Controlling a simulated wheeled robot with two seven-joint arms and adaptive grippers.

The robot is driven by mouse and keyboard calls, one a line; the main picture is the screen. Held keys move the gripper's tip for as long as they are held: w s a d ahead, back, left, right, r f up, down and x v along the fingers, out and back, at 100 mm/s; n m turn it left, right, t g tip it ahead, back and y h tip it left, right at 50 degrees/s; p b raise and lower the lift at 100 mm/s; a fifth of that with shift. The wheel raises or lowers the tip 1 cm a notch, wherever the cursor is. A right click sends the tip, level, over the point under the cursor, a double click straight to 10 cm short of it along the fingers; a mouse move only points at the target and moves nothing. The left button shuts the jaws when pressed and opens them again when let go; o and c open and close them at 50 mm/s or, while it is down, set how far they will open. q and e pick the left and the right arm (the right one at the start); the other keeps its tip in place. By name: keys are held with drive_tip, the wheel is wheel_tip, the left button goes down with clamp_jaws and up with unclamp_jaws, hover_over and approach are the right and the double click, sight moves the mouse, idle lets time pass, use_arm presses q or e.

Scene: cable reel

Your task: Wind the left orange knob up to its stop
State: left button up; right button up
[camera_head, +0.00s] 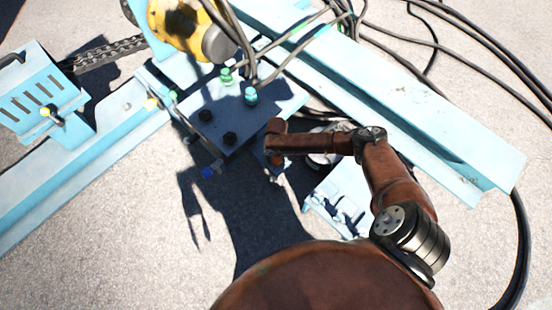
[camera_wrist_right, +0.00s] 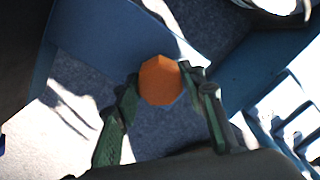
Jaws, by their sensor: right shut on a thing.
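An orange knob (camera_wrist_right: 160,82) with a faceted outline shows in the right wrist view. My right gripper (camera_wrist_right: 161,88) has its two dark green fingers on either side of it and is shut on it. In the head view my brown right arm reaches to the edge of the blue control box (camera_head: 222,112). The gripper there is small and in shadow, mostly hidden under the wrist. Only one orange knob is clear, and its turn position cannot be read. My left gripper is in neither view.
A light-blue beam (camera_head: 420,125) runs behind my arm. Black cables (camera_head: 480,40) lie at the upper right. A slotted light-blue bracket (camera_head: 342,200) stands close to my arm.

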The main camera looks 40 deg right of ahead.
drive_tip(key=shift+s, duration=0.1)
drive_tip(key=o, duration=1.1)
drive_tip(key=shift+o, duration=0.2)
drive_tip(key=shift+r, duration=0.1)
wheel_tip(320, 180, up, 12)
